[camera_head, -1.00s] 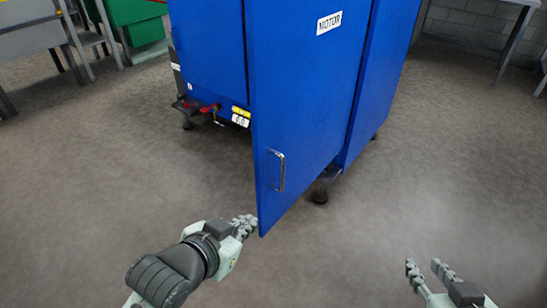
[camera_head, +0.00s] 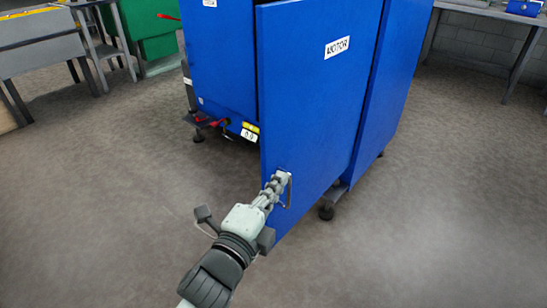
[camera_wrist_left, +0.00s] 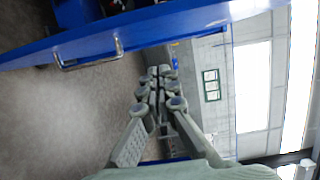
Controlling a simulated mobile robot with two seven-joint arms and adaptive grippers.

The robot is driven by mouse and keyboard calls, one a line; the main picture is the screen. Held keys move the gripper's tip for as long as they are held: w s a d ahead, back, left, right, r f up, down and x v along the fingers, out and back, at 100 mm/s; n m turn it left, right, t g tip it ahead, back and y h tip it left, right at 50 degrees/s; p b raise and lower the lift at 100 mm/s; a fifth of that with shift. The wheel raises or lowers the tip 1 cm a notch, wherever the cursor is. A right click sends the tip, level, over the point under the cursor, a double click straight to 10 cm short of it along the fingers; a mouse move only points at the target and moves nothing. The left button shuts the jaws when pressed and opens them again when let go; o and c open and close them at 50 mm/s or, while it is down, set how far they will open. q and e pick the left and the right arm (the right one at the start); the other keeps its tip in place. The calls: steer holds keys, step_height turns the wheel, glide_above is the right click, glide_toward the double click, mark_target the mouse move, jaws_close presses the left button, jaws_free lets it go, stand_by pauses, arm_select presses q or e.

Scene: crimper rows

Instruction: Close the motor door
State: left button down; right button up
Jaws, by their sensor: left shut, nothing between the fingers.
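The motor door (camera_head: 305,105) is a tall blue panel with a white "MOTOR" label. It stands ajar, its free edge out from the blue cabinet (camera_head: 222,60). Its metal handle (camera_head: 289,192) sits low near that edge. My left gripper (camera_head: 280,180) is shut and empty, and overlaps the handle in the head view. In the left wrist view the shut fingers (camera_wrist_left: 160,75) point past the door, and the handle (camera_wrist_left: 90,52) lies to their left, not between them. Whether the fingers touch the door cannot be told. My right gripper is out of view.
A yellow label (camera_head: 249,128) and red parts show low on the cabinet beside the door. A grey table (camera_head: 480,14) stands back right, and a green unit (camera_head: 145,28) back left. The floor (camera_head: 430,200) in front and to the right is clear.

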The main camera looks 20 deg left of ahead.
mark_target(273, 159)
arm_select(q)
steer(key=shift+w+a, duration=0.55)
steer(key=shift+w, duration=0.6)
steer(key=shift+w+a, duration=0.55)
steer(key=shift+w, duration=0.55)
steer(key=shift+w+a, duration=0.55)
steer(key=shift+w, duration=0.6)
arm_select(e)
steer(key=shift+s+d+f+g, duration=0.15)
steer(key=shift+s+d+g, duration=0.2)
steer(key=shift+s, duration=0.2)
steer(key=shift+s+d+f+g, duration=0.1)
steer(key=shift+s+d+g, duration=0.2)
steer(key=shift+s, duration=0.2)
arm_select(q)
steer(key=shift+a, duration=0.1)
